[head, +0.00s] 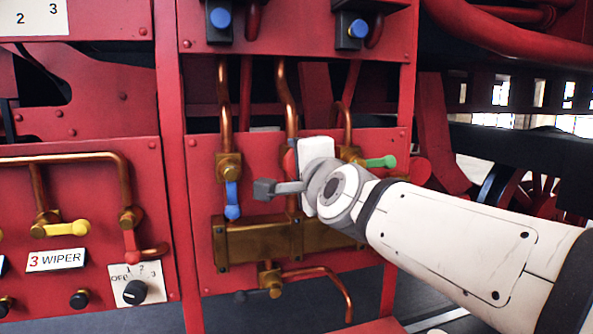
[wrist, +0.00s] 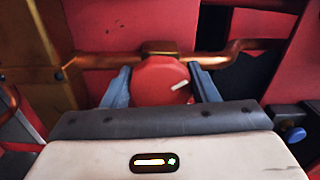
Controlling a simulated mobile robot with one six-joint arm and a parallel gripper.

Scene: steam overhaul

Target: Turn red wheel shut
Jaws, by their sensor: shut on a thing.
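The red wheel (wrist: 160,80) is a round red knob with a pale mark on its face, on a copper pipe in the wrist view. My gripper (wrist: 161,84) is shut on it, with one blue-grey finger against each side. In the head view a small red edge of the wheel (head: 289,162) shows left of my gripper (head: 300,165). My wrist hides most of the wheel and the fingers there.
A blue lever (head: 232,200) hangs down to the left of my wrist. A green lever (head: 382,162) sticks out to the right, close above my arm. A brass block (head: 262,241) lies below. Yellow (head: 66,229) and red (head: 130,245) levers are on the left panel.

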